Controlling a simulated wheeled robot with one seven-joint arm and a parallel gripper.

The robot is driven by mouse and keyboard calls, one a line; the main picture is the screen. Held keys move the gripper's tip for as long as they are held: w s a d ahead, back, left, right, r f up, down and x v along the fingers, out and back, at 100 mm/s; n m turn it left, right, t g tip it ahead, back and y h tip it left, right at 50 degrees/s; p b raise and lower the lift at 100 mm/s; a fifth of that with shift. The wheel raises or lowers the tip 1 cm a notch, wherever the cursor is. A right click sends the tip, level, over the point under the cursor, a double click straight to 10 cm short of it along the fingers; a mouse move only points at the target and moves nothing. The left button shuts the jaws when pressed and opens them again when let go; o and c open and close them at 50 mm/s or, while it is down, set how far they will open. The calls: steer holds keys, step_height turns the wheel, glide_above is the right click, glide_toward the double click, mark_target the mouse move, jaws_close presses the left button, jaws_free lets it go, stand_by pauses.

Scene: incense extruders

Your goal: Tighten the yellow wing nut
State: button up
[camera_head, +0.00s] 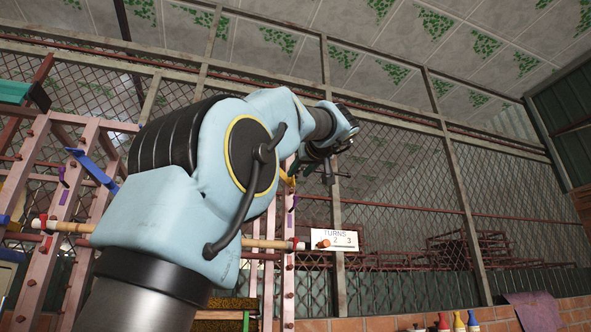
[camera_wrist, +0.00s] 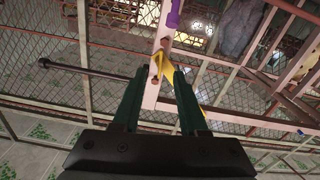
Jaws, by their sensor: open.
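The yellow wing nut (camera_wrist: 168,62) shows in the wrist view, on a pink post (camera_wrist: 154,88) between and just beyond the fingertips. Part of its yellow wing runs behind the right finger. In the head view a small piece of yellow (camera_head: 288,179) shows beside the post, left of my gripper (camera_head: 328,168), partly hidden by my arm. In the wrist view my gripper (camera_wrist: 157,74) is open, its two dark green fingers on either side of the post. I cannot tell whether either finger touches the nut.
A purple piece (camera_wrist: 173,18) sits farther along the post. A dark rod (camera_wrist: 80,70) with a ball end reaches out left of the fingers. In the head view a "TURNS" sign (camera_head: 334,240) hangs near a wooden bar (camera_head: 271,244). Wire fencing stands behind.

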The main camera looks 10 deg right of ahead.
mark_target(294, 179)
steer(key=shift+w+a+p, duration=0.15)
steer(key=shift+w+p, duration=0.3)
steer(key=shift+w, duration=0.55)
steer(key=shift+w+a+p, duration=0.1)
steer(key=shift+w+p, duration=0.3)
steer(key=shift+w, duration=0.55)
steer(key=shift+c, duration=0.3)
jaws_close()
